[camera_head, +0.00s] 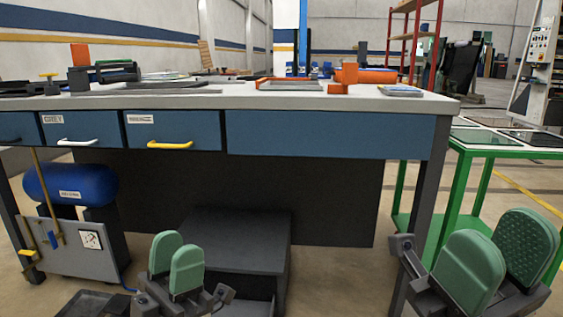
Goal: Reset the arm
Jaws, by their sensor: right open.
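My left gripper (177,249) is low in the head view, left of the middle, in front of the workbench. Its two green pads overlap in the picture, so I cannot tell how far apart they are. I see nothing held in it. My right gripper (500,240) is at the lower right, beside the bench's right leg and in front of the green cart. Its green pads stand apart, open and empty. Most of both arms is out of view.
A workbench (330,102) with blue drawers (172,131) spans the view. Under it are a blue tank (68,185) and a grey box (232,252). A green cart (459,190) stands at the right. Some floor shows between the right gripper and the box.

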